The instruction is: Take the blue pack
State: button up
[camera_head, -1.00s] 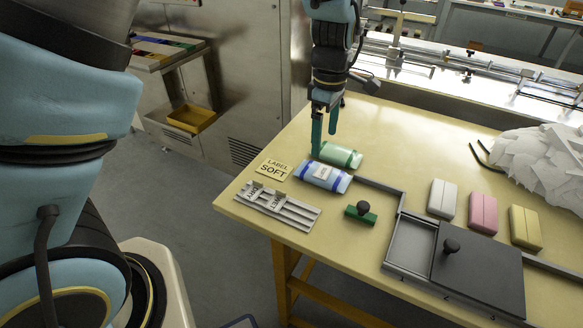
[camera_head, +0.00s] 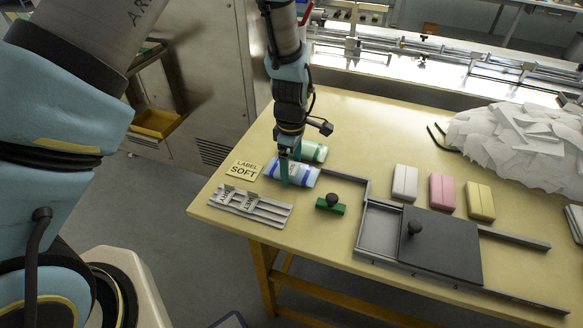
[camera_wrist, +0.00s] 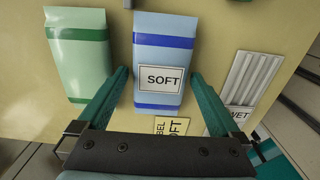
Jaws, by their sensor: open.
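The blue pack (camera_head: 301,174) lies flat on the table, light blue with darker blue bands. In the wrist view the blue pack (camera_wrist: 164,52) bears a white label reading SOFT. My gripper (camera_head: 289,172) is over the pack in the head view and hides part of it. In the wrist view my gripper (camera_wrist: 160,78) is open, with one green finger on each side of the pack's near part. The left finger passes between the blue pack and the green pack (camera_wrist: 80,60). I cannot tell whether the fingers touch the pack.
The green pack (camera_head: 314,151) lies close behind the blue one. A LABEL SOFT card (camera_head: 241,170) and a slotted grey rack (camera_head: 250,205) are to the left and front. A green block with a black knob (camera_head: 331,204) and a grey lidded tray (camera_head: 380,232) are to the right.

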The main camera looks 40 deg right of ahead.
jog(key=shift+f, duration=0.2)
jog(key=c, duration=1.1)
jog(key=shift+r, duration=0.1)
jog(key=shift+c, duration=0.2)
